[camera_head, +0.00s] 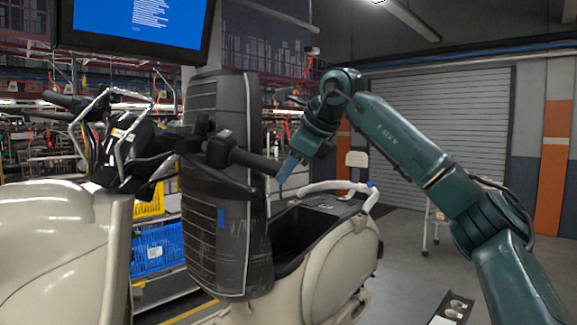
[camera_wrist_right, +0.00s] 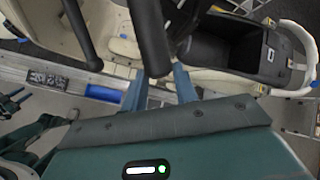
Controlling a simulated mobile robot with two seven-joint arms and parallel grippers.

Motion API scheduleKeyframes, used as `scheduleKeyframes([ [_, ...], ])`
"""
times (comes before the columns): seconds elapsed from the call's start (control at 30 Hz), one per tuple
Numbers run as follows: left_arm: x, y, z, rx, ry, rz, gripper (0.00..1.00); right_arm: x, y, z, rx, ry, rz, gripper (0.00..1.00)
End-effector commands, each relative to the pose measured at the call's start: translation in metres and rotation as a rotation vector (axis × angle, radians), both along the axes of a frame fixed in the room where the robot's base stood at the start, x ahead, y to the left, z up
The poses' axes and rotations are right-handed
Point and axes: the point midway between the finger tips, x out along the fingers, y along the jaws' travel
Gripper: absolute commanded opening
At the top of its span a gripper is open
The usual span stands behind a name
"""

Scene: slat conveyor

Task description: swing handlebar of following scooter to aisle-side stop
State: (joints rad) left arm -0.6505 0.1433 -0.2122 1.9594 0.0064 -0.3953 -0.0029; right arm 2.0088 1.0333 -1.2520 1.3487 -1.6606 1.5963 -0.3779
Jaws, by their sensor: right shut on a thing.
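The handlebar (camera_head: 150,148) is dark, above the cream scooter body (camera_head: 60,245) at the left in the head view. Its right-hand black grip (camera_head: 248,160) reaches across in front of a tall dark ribbed, glossy panel (camera_head: 203,215). My right gripper (camera_head: 287,168) is shut on the end of this grip, its blue fingers at the tip. In the right wrist view the black grip (camera_wrist_right: 152,40) ends between the two blue fingers (camera_wrist_right: 160,88). The hidden part is how deep the grip sits between the fingers. My left gripper is not in view.
A blue screen (camera_head: 140,22) hangs upper left. Yellow and blue bins (camera_head: 158,248) stand behind. Grey floor at the right is mostly open.

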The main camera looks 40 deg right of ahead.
Motion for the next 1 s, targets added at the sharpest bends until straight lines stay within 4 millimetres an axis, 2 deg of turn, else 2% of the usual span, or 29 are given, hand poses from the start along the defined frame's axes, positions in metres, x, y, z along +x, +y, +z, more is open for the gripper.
scheduleKeyframes([
  [0.23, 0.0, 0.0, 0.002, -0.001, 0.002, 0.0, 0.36, 0.006, -0.007, -0.005, 0.002, -0.003, 0.02, 0.05],
  [0.27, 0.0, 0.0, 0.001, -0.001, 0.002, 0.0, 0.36, 0.005, -0.006, -0.005, 0.001, -0.005, 0.02, 0.31],
  [0.53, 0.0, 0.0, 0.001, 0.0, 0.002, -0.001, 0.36, 0.005, -0.005, -0.004, 0.001, -0.008, 0.02, 0.53],
  [0.9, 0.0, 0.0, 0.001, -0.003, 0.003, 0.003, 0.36, 0.005, -0.005, -0.003, 0.002, -0.01, 0.02, 0.54],
  [1.0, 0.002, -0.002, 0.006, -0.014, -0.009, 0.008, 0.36, -0.004, -0.006, 0.008, 0.002, -0.014, 0.021, 0.54],
])
